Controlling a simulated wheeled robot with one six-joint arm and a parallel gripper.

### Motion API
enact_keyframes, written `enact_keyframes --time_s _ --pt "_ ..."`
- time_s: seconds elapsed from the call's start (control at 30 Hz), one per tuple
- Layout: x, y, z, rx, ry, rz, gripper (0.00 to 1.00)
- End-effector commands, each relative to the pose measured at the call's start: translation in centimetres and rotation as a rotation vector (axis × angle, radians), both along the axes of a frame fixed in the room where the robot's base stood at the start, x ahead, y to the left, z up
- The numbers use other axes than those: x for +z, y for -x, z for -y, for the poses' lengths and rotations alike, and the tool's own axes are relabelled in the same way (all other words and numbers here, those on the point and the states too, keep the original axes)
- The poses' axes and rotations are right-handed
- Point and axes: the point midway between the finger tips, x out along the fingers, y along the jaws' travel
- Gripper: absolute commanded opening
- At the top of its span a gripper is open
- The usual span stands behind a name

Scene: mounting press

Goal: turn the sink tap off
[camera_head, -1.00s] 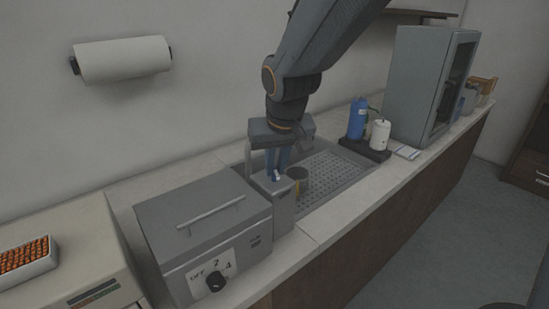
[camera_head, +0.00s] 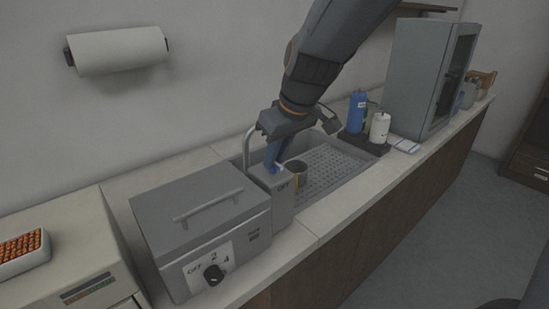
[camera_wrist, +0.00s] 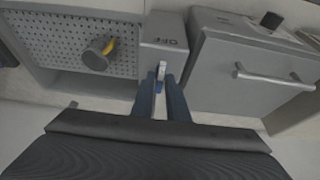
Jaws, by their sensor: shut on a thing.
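The tap's curved spout (camera_head: 248,142) rises at the left end of the sink (camera_head: 345,185). Beside it stands a grey box (camera_head: 282,204) with "OFF" on its top; it also shows in the wrist view (camera_wrist: 164,30). A small pale lever (camera_wrist: 161,70) stands at the box's edge. My gripper (camera_head: 271,167) is above the box, with its blue fingers tilted. In the wrist view, my gripper (camera_wrist: 161,84) is shut on the lever, one finger on each side. The fingers partly hide the lever's base. I cannot tell whether water runs.
A grey lidded bath (camera_head: 205,220) with a dial stands close to the left of the box. A dark mug (camera_head: 297,172) sits in the sink. A blue bottle (camera_head: 357,112) and a white bottle (camera_head: 379,128) stand beyond it. A grey cabinet (camera_head: 420,75) is further back.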

Motion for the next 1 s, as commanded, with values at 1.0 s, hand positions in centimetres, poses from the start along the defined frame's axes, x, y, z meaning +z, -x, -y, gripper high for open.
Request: enact_keyframes --time_s 1.0 --pt "3.2 1.0 0.7 0.0 -0.001 0.005 0.32"
